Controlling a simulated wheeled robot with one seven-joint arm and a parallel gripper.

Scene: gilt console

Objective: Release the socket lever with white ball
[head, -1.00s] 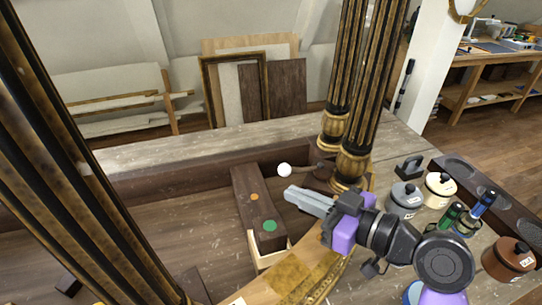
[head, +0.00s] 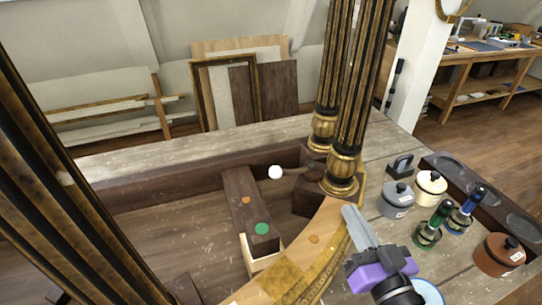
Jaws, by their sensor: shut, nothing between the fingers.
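The white ball (head: 275,172) is at the left end of a thin lever (head: 292,170) that runs right towards the dark socket block at the foot of the gilt columns (head: 341,172). The ball hangs just beyond the far end of a dark wooden block (head: 248,208) with orange and green dots. My gripper (head: 350,210) is shut and empty, to the right of and nearer than the ball, in front of the column feet and apart from the lever. Its fingers point up and slightly left. Part of the lever's right end is hard to make out.
A curved gilt rail (head: 300,262) lies left of my gripper. On the right stand a grey pot (head: 396,200), a cream pot (head: 430,188), green (head: 433,226) and blue (head: 466,211) bottles, a brown pot (head: 499,254) and a dark tray (head: 455,165). A large column (head: 75,170) blocks the left side.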

